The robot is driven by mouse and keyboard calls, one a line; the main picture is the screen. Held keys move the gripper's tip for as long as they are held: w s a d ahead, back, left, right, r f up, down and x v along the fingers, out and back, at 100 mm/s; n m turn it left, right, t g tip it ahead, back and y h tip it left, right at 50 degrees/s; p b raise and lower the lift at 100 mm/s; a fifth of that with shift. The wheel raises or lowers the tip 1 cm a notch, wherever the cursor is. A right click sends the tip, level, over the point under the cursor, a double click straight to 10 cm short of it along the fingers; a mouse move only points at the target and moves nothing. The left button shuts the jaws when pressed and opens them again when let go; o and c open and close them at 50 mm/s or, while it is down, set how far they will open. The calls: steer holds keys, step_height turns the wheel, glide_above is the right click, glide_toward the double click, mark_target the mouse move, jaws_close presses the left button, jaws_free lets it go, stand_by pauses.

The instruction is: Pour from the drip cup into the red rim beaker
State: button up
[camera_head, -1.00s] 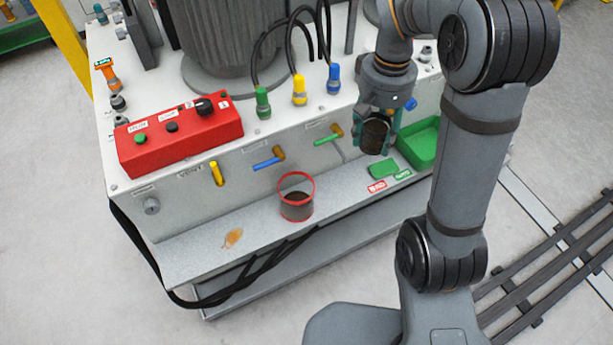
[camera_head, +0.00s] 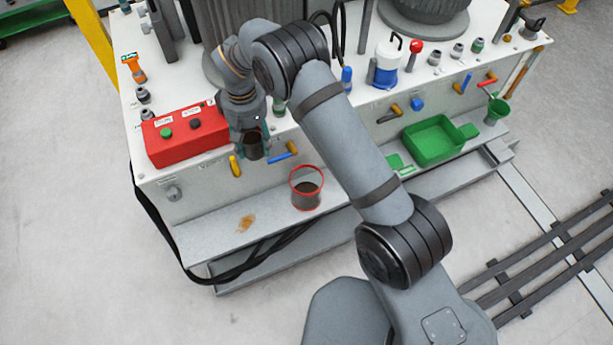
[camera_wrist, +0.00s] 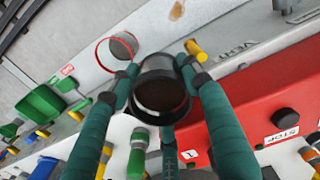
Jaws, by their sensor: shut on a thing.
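My gripper (camera_head: 252,140) is shut on the drip cup (camera_head: 253,147), a dark cup with dark contents. In the wrist view the drip cup (camera_wrist: 160,92) sits between the green fingers, and its round opening and dark liquid show. In the head view the cup hangs in front of the cabinet's front face, up and to the left of the beaker. The red rim beaker (camera_head: 306,189), clear with dark contents low inside, stands upright on the grey ledge. It also shows in the wrist view (camera_wrist: 121,47). The cup and beaker are apart.
A red control box (camera_head: 184,135) is left of my gripper. Yellow (camera_head: 235,166) and blue (camera_head: 284,155) valve handles stick out near the cup. A green tray (camera_head: 433,142) is to the right. A brown stain (camera_head: 245,223) marks the ledge left of the beaker.

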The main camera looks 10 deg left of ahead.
steer(key=y+b, duration=0.1)
steer(key=b, duration=0.1)
steer(key=d+f+b, duration=0.1)
steer(key=b, duration=0.2)
steer(key=shift+w+d+f+g+y, duration=0.2)
steer(key=shift+w+g+y, duration=0.1)
steer(key=shift+g+y, duration=0.1)
steer(key=b, duration=0.1)
steer(key=y+b, duration=0.1)
steer(key=shift+w+d+r+b, duration=0.2)
steer(key=shift+d+r+b, duration=0.1)
steer(key=shift+d+r, duration=0.05)
steer(key=shift+d+r+g+y+b, duration=0.2)
steer(key=shift+r+g+y+b, duration=0.1)
steer(key=shift+y+b, duration=0.15)
steer(key=shift+d+f+b, duration=0.1)
steer(key=shift+f+b, duration=0.1)
steer(key=shift+b, duration=0.4)
steer(key=y+b, duration=0.1)
steer(key=b, duration=0.1)
steer(key=d+g+y+b, duration=0.1)
steer(key=b, duration=0.1)
steer(key=shift+w+d+f+y+b, duration=0.25)
steer(key=shift+w+f+b, duration=0.05)
steer(key=shift+w+f, duration=0.1)
steer(key=shift+d, duration=0.1)
